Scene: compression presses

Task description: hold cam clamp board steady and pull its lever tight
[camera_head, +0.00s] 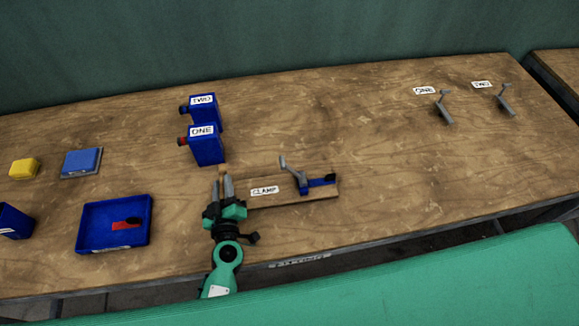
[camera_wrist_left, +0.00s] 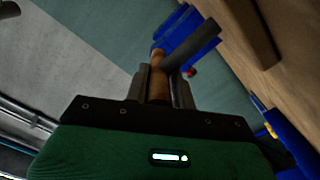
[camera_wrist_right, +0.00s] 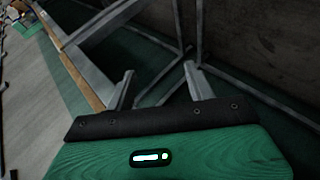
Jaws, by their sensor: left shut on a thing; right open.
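The clamp board (camera_head: 325,189) is a flat wooden board near the table's front edge, with a "CLAMP" label (camera_head: 264,190) on it. A blue cam clamp (camera_head: 317,183) sits on its right half, with a grey lever (camera_head: 291,166) rising up and left. My left gripper (camera_head: 223,186) is at the board's left end, shut on a wooden peg-like handle (camera_wrist_left: 158,88). Whether the handle joins the board is hidden by the gripper. My right gripper (camera_wrist_right: 160,88) is open and empty in the right wrist view, outside the head view.
Two blue boxes (camera_head: 207,150) labelled ONE and TWO stand behind my left gripper. A blue tray (camera_head: 90,239) with a red piece lies at left. Two small grey levers (camera_head: 444,110) (camera_head: 504,103) stand at far right. The table between is clear.

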